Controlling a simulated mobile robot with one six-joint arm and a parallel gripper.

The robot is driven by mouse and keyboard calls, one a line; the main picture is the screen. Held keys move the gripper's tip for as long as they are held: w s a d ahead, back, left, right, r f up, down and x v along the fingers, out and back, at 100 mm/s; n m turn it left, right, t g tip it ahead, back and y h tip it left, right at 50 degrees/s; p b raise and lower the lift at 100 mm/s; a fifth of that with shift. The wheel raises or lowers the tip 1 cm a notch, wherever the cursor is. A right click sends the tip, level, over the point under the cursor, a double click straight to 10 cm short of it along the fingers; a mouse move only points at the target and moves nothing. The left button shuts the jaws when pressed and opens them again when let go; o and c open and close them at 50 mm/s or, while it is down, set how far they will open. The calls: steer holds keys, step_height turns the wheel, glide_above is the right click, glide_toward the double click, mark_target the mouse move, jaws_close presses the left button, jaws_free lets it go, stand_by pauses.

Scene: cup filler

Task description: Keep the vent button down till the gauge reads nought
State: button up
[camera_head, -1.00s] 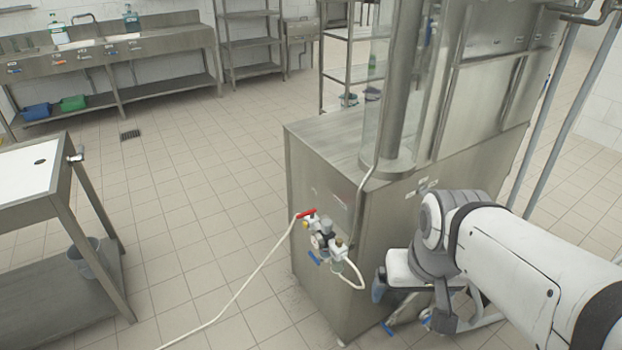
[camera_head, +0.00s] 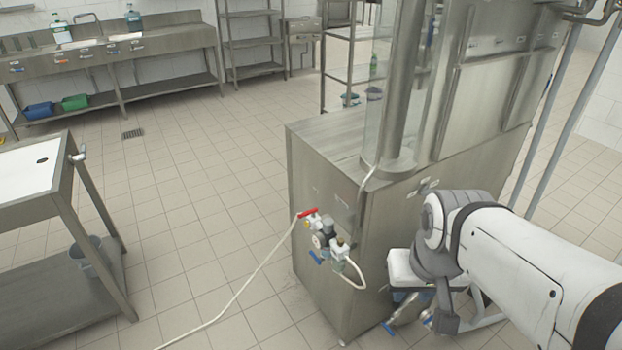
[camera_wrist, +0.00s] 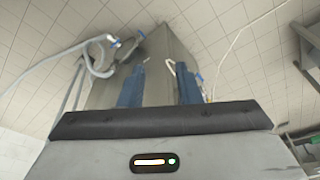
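The air unit (camera_head: 327,240) is fixed low on the steel machine's side, with a red handle, a blue lever and a white hose. A small round pale face on it, apparently the gauge (camera_head: 318,241), is too small to read. I cannot make out the vent button. My gripper (camera_wrist: 159,68) shows two blue fingers well apart with nothing between them in the wrist view. In the head view it is to the right of the air unit and apart from it, its fingers mostly hidden behind my wrist.
The steel machine (camera_head: 345,135) fills the middle right, with a clear guard on top. Pipework with blue handles (camera_head: 390,327) is low near my arm. A white hose (camera_head: 240,287) runs across the floor.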

jaws_close()
stand_by(0.8)
